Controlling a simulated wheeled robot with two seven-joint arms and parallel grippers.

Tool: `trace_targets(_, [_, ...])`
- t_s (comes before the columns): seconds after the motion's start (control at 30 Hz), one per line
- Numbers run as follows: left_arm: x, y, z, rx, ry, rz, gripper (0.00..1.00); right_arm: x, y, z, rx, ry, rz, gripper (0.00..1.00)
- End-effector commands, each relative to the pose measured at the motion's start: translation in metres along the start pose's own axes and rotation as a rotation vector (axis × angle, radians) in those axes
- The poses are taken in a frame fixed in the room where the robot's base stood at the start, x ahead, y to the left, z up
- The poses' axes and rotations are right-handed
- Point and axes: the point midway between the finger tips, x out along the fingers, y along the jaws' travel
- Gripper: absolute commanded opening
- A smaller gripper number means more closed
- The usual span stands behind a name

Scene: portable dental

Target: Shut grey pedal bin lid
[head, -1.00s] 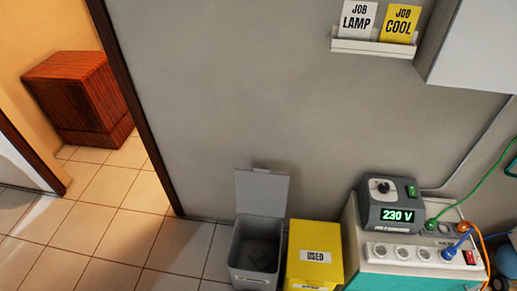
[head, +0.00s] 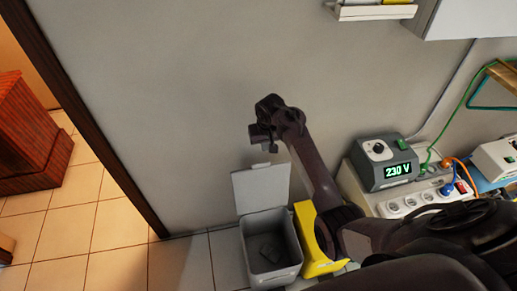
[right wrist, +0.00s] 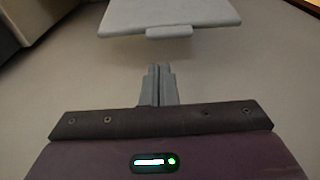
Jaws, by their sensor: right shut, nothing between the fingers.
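The grey pedal bin (head: 292,240) stands on the floor by the wall, with a dark lump inside it. Its lid (head: 262,187) is open and stands up at the back of the bin. My right gripper (head: 268,147) is shut and empty, above the top edge of the lid. In the right wrist view the shut fingers (right wrist: 160,70) point toward the lid (right wrist: 170,14) and its small tab (right wrist: 168,32), with a visible gap between. My left gripper is not in view.
A yellow bin (head: 308,225) stands right beside the grey bin, partly hidden by my right arm. A power unit (head: 385,165) reading 230 V sits on a socket box at the right. The tiled floor (head: 120,235) to the left is clear.

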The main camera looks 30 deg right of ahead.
Motion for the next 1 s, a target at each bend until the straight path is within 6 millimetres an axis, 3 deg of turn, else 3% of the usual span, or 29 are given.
trace_targets(0.17, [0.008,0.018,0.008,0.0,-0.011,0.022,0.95,0.037,0.001,0.001,-0.002,-0.003,0.002,0.0])
trace_targets(0.43, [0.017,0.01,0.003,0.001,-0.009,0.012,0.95,0.075,0.0,0.001,-0.001,-0.001,0.0,0.0])
trace_targets(0.67, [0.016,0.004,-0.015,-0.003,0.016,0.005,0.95,0.083,0.0,0.0,-0.001,0.001,0.0,0.0])
trace_targets(1.0, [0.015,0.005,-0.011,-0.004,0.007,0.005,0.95,0.082,0.0,0.001,-0.002,0.004,0.0,0.0])
